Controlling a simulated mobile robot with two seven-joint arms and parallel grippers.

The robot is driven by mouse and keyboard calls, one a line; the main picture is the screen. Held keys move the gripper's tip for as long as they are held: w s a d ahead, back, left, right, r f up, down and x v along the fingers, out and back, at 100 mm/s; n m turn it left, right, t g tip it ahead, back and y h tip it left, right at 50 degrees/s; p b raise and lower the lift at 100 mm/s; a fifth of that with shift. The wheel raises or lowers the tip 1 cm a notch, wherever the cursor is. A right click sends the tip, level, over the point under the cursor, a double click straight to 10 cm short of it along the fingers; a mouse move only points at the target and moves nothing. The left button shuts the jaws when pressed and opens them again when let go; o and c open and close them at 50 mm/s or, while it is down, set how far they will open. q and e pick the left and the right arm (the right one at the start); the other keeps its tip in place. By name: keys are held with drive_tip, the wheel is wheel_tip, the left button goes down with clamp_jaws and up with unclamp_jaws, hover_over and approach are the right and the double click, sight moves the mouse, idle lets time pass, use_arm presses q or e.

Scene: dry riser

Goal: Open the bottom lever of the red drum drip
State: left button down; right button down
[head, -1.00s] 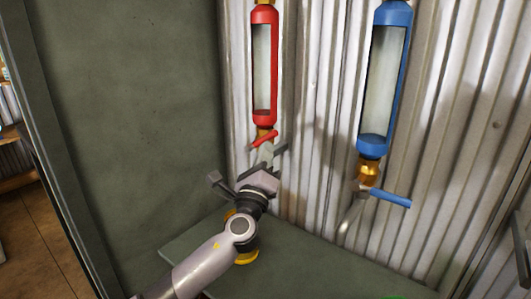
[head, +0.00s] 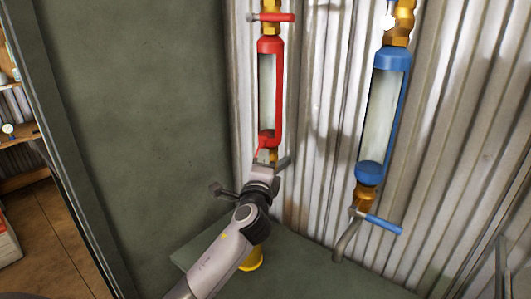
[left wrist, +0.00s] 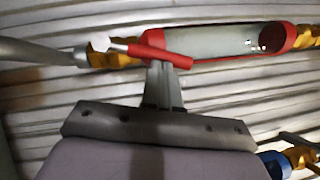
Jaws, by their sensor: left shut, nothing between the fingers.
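The red drum drip (head: 281,100) is a red frame with a pale, clear body, upright on the corrugated wall. Its bottom lever (head: 261,149) is a small red handle, partly hidden by my left gripper (head: 265,158). In the left wrist view, the lever (left wrist: 172,54) lies slantwise, close to the line of the pipe, its tip over the end of the drum. My left gripper (left wrist: 161,66) is shut and empty, its fingertips at the lever and seemingly touching it. A red top lever (head: 275,17) sits above the drum. My right gripper is out of view.
A blue drum drip (head: 401,110) hangs to the right, with a blue lever (head: 384,224) and spout below. A green ledge (head: 310,265) lies underneath. A green panel (head: 130,110) closes the left side.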

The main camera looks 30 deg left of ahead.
use_arm(q)
drive_tip(key=shift+a+r+n+p, duration=0.2)
drive_tip(key=shift+a+n+p, duration=0.05)
drive_tip(key=shift+n+p, duration=0.2)
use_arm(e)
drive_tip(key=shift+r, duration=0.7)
use_arm(q)
drive_tip(key=shift+f, duration=0.1)
